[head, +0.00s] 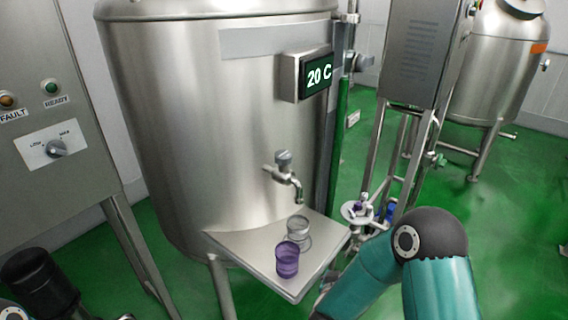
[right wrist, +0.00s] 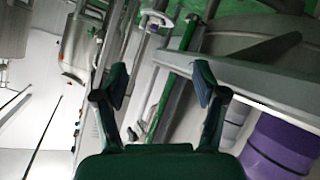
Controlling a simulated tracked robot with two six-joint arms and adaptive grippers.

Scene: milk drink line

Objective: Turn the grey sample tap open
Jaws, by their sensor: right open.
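The grey sample tap (head: 284,170) sticks out from the front of the big steel tank, with its grey handle (head: 284,157) on top and its spout bent down. I cannot tell from the handle whether it is open. My right arm comes in from the lower right in the head view, its gripper hidden there behind the arm or below the shelf. In the right wrist view my right gripper (right wrist: 160,82) is open, with nothing between its fingers. My left gripper is not in view.
A steel shelf (head: 240,244) below the tap holds a purple cup (head: 287,260) and a clear cup (head: 298,230). The purple cup also shows close at the right in the right wrist view (right wrist: 285,143). A temperature display (head: 318,75) reads 20 C. A control cabinet (head: 40,190) stands left.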

